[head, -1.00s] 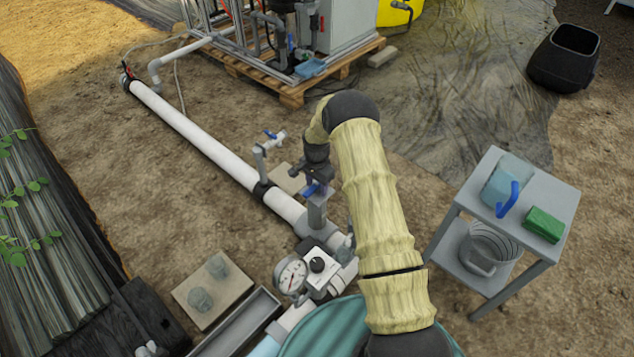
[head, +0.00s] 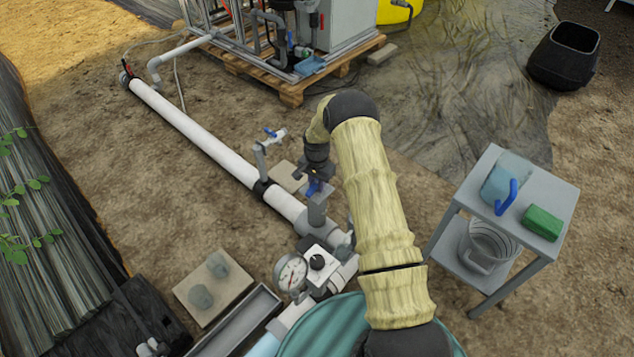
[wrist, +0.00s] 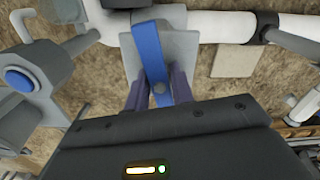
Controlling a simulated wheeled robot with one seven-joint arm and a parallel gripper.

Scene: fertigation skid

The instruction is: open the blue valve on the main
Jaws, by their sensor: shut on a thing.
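The blue valve handle (head: 315,188) sits on top of a grey valve body (head: 317,211) on the white main pipe (head: 196,138). My gripper (head: 313,177) is directly above it. In the wrist view the blue handle (wrist: 150,50) lies between the two fingers of my gripper (wrist: 158,92), which are shut on it. There it points up the picture, roughly across the white pipe (wrist: 215,25). The handle's near end is hidden by my gripper's body.
A smaller blue-handled tap (head: 272,134) stands on the main just beyond. A pressure gauge (head: 291,272) and a black knob (head: 317,262) are on the near side. A grey cart (head: 560,200) stands to the right. Bare soil lies left of the pipe.

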